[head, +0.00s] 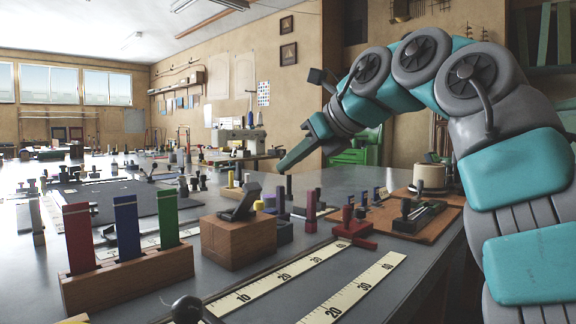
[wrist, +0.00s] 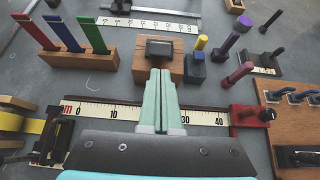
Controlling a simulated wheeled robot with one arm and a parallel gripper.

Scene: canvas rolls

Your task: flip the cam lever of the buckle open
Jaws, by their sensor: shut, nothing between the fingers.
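The buckle (head: 236,214) is dark metal and sits on top of a wooden block (head: 232,241) on the grey table. Its cam lever (head: 243,200) slants upward in the head view. In the wrist view the lever (wrist: 159,48) is a dark, squarish piece straight beyond my fingertips. My gripper (head: 281,169) is shut and empty, its green fingers pressed together. In the head view its tips are above and to the right of the lever, apart from it. In the wrist view the fingertips (wrist: 160,72) overlap the block's near side.
A wooden rack (head: 130,279) with red, blue and green strips stands left of the block. A measuring tape (head: 265,288) lies in front. A red clamp (head: 352,229), a purple post (head: 311,210) and a wooden board with tools (head: 408,220) are to the right.

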